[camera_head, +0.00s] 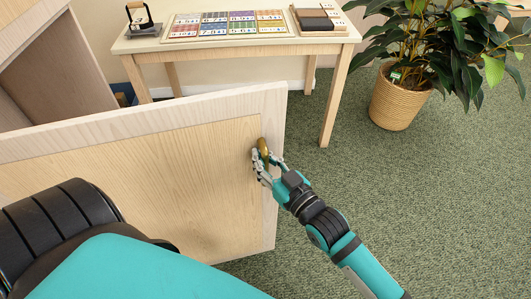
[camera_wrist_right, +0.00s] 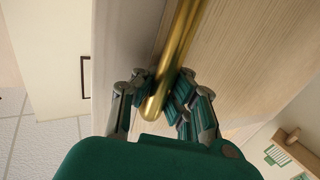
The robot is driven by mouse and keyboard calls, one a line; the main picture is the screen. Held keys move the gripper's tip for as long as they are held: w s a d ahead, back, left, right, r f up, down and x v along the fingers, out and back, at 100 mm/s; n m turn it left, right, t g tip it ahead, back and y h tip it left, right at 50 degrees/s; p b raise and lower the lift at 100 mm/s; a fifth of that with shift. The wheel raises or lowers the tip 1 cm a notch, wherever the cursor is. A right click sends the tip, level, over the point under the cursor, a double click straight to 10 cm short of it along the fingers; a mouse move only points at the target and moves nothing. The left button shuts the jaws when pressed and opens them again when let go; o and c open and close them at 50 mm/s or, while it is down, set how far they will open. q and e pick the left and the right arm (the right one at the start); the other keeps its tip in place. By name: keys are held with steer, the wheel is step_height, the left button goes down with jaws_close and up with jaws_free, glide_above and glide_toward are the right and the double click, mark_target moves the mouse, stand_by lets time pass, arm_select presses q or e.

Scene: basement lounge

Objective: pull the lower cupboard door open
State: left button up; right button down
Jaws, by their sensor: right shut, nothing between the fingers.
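The lower cupboard door (camera_head: 190,180) is a pale wooden panel with a lighter frame. It stands swung out from the cupboard body (camera_head: 62,65), whose open inside shows at upper left. The brass bar handle (camera_head: 262,145) is near the door's free edge, and it also shows in the right wrist view (camera_wrist_right: 181,45). My right gripper (camera_head: 264,163) is at the lower end of the handle, close to the door face. My left gripper is out of view.
A small table (camera_head: 235,44) with a card chart (camera_head: 228,24) and boxes stands behind the door, its front leg (camera_head: 332,100) beyond the free edge. A potted plant (camera_head: 398,98) is at upper right. Green carpet (camera_head: 440,190) is clear on the right.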

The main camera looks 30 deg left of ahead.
steer(key=shift+w+d+r, duration=0.1)
steer(key=shift+w+d, duration=0.1)
steer(key=shift+w, duration=0.2)
steer(key=c, duration=2)
jaws_free()
steer(key=shift+o, duration=1.1)
steer(key=o, duration=0.4)
steer(key=shift+d, duration=0.15)
steer(key=shift+o, duration=0.7)
steer(key=shift+s, duration=0.1)
steer(key=v, duration=1.2)
